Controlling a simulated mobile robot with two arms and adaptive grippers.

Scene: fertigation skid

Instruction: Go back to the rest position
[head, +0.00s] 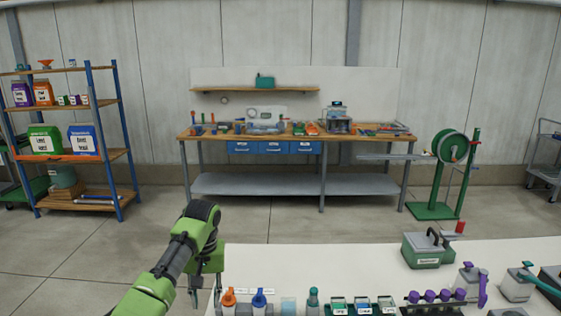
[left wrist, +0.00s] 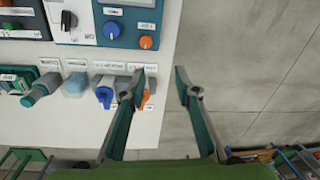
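My left gripper (head: 206,296) hangs at the left edge of the white worktop (head: 340,262) in the head view, pointing down. In the left wrist view its two fingers (left wrist: 160,78) stand apart with nothing held between them. One finger overlaps an orange-topped item (left wrist: 147,92) in that view; I cannot tell whether they touch. The other finger is over bare floor. The orange-topped bottle (head: 229,298) and a blue-topped bottle (head: 259,299) stand just right of the gripper in the head view. My right gripper does not show.
A green-and-grey box (head: 422,251) and several small vials stand on the worktop. The left wrist view shows a control panel with a blue knob (left wrist: 111,30). A workbench (head: 300,136), blue-framed shelf (head: 125,140) and green reel stand (head: 452,146) are farther back. Open floor lies between.

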